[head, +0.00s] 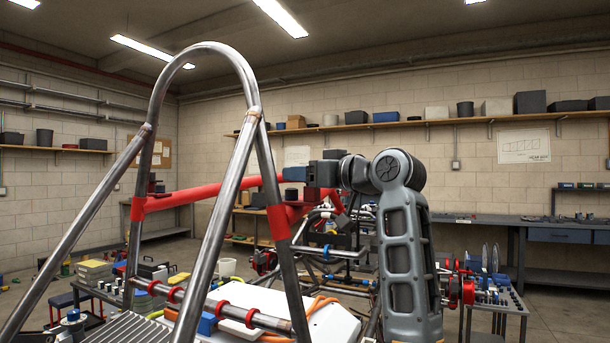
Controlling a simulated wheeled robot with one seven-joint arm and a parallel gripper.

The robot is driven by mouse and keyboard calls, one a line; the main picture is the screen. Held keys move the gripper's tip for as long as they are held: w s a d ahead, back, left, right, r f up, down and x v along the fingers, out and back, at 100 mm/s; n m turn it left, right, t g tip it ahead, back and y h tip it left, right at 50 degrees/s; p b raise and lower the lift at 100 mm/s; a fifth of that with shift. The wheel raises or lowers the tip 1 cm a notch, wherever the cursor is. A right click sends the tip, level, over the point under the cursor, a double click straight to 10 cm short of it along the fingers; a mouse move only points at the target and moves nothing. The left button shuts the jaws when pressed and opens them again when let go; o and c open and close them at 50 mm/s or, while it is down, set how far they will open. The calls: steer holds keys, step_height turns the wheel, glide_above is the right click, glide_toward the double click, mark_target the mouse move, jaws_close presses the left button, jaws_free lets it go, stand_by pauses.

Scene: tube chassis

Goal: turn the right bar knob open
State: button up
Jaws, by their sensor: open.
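A red bar (215,192) crosses the steel tube frame (240,165) at mid-height. Small dark knob-like parts sit on its left end (155,186). On its right end, a dark round part (291,194) and red pieces (318,194) sit close together. I take this dark round part for the right bar knob, but its turn position is too small to tell. My gripper (322,173) points left from my grey arm, right by these parts at the right end. Its jaws are open; the fingertips are hard to make out, and I cannot tell whether they touch the knob.
The tube hoop rises in front of my gripper's left side. Below are a white panel (335,325), an orange hose and red-ringed tubes. Cluttered benches (490,300) stand at right and left. A wall shelf (430,122) with boxes runs behind.

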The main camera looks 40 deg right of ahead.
steer(key=shift+s, duration=0.15)
steer(key=s+b, duration=0.1)
steer(key=s, duration=0.6)
steer(key=shift+s+b, duration=0.3)
steer(key=shift+b, duration=0.05)
